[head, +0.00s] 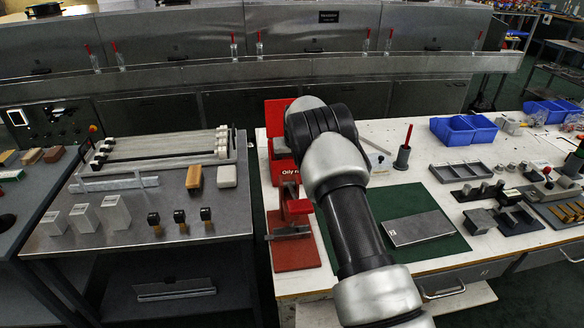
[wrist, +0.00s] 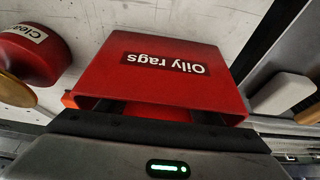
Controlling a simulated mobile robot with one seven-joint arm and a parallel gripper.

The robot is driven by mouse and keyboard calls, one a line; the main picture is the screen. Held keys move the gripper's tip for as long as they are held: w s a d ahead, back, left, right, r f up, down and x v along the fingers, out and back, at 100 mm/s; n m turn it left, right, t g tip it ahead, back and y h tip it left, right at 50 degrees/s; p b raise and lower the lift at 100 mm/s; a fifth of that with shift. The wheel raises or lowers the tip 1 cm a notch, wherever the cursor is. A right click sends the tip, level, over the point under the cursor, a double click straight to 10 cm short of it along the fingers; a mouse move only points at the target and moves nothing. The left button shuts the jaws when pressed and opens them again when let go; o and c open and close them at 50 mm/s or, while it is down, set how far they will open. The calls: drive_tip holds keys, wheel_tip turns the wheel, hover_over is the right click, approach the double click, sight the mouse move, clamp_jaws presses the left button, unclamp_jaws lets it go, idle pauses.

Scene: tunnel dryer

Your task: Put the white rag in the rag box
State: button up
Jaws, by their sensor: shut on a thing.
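The red rag box (head: 313,186) stands at the left edge of the white bench, with a red lid (head: 278,112) raised at its back. Its front wall (wrist: 150,75) fills the middle of the wrist view, labelled "Oily rags" upside down. My gripper (wrist: 162,112) is right at the box's upper rim, its dark fingers partly hidden by the red wall. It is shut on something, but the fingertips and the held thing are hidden. In the head view my arm hides the gripper. I cannot make out a white rag for certain.
A pale, rounded block (head: 226,177) lies on the left grey table beside a yellow-brown block (head: 194,177); the pale one also shows in the wrist view (wrist: 282,93). A red container labelled "Clea…" (wrist: 30,55) is near the box. A green mat (head: 440,243) lies right of my arm.

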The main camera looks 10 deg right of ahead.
drive_tip(key=shift+f, duration=0.15)
drive_tip(key=o, duration=1.1)
drive_tip(key=shift+r, duration=0.2)
